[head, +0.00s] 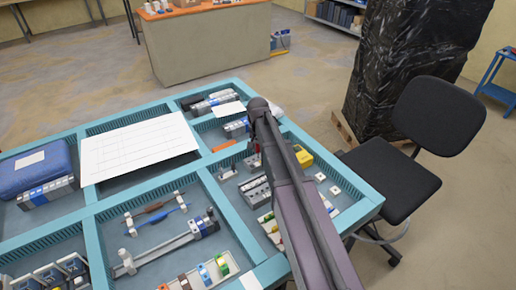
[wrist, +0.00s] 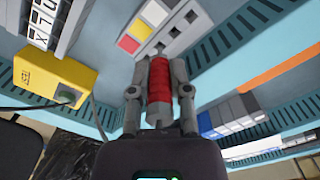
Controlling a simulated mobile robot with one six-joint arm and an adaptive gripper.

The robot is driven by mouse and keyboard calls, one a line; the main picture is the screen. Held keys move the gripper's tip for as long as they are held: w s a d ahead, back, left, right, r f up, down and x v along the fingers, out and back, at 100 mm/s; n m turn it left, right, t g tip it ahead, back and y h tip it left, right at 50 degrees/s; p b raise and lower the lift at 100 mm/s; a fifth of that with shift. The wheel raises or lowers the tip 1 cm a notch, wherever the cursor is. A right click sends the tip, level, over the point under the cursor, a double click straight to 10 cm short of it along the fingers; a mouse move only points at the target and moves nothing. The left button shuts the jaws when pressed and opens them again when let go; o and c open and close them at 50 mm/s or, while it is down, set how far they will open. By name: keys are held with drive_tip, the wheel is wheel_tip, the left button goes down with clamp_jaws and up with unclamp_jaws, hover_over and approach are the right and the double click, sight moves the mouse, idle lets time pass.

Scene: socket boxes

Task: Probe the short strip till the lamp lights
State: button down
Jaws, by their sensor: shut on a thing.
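My gripper (wrist: 160,92) is shut on a red cylindrical probe handle (wrist: 160,76) in the wrist view. The probe's tip is not clearly visible. Just beyond the handle is a short grey strip (wrist: 185,30) with white, yellow and red faces; I cannot tell whether the probe touches it. My arm hides most of the gripper.
A teal divided tray table (head: 207,160) holds several module strips. A blue-and-grey strip (wrist: 232,114) lies right of my gripper in the wrist view. In the head view, a white sheet (head: 138,146) covers one compartment, and a black chair (head: 400,180) stands close at right.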

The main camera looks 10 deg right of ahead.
drive_tip(key=shift+f+b, duration=0.95)
idle(0.7)
drive_tip(key=c, duration=0.5)
unclamp_jaws()
